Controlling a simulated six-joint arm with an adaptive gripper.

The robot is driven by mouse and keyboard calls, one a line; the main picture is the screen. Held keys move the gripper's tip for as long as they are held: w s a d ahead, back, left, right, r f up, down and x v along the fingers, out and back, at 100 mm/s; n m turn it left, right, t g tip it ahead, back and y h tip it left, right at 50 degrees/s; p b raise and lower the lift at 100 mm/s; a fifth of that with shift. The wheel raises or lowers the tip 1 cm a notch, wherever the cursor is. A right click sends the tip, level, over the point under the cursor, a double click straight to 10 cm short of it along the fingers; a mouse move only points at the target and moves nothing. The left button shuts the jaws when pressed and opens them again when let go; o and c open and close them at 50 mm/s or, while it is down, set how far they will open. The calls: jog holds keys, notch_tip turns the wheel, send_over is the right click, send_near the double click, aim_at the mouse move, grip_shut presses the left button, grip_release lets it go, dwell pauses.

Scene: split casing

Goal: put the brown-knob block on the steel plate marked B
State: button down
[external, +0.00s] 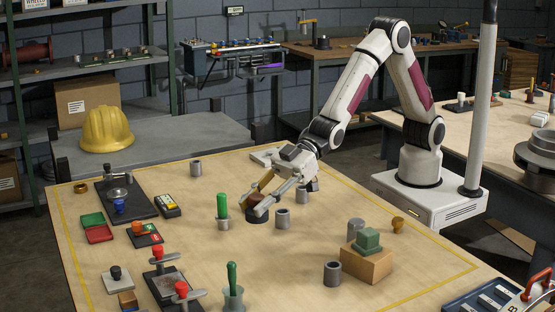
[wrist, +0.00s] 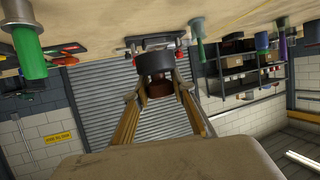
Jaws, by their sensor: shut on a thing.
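My gripper (external: 258,203) is shut on the brown-knob block, a dark round block (external: 257,215) with a brown knob. In the wrist view my gripper's fingers (wrist: 160,92) close around the brown knob (wrist: 160,89), and the black body (wrist: 154,64) is beyond them. I cannot tell whether the block touches the table. A blue tray (external: 470,304) with pale metal plates (external: 492,301) is cut off at the bottom right corner. A small mark like a B shows near its edge, but I cannot tell for certain which plate it names.
Grey cylinders (external: 283,218) and a green-handled tool (external: 222,206) stand close to my gripper. Red-knobbed clamps (external: 158,254) are at front left. The table middle (external: 285,260) has free room.

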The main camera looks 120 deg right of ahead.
jog(key=shift+d+r, duration=0.1)
jog(key=s+d+r+m+h, duration=0.1)
jog(key=s+d, duration=0.1)
jog(key=d, duration=0.9)
jog(key=s+d+r+h, duration=0.1)
jog(key=s+d, duration=0.1)
jog(key=d, duration=1)
jog(key=s+d+r+m+h, duration=0.1)
jog(key=s+d+r, duration=0.1)
jog(key=d, duration=0.9)
jog(key=s+d+f, duration=0.1)
jog(key=s+d, duration=0.8)
jog(key=s, duration=0.4)
jog(key=s+d+f+m+h, duration=0.1)
jog(key=s+d, duration=0.7)
jog(key=s, duration=0.5)
jog(key=shift+d+m+t, duration=0.3)
jog(key=shift+d+t, duration=0.1)
jog(key=shift+f, duration=0.2)
jog(key=shift+f, duration=2.85)
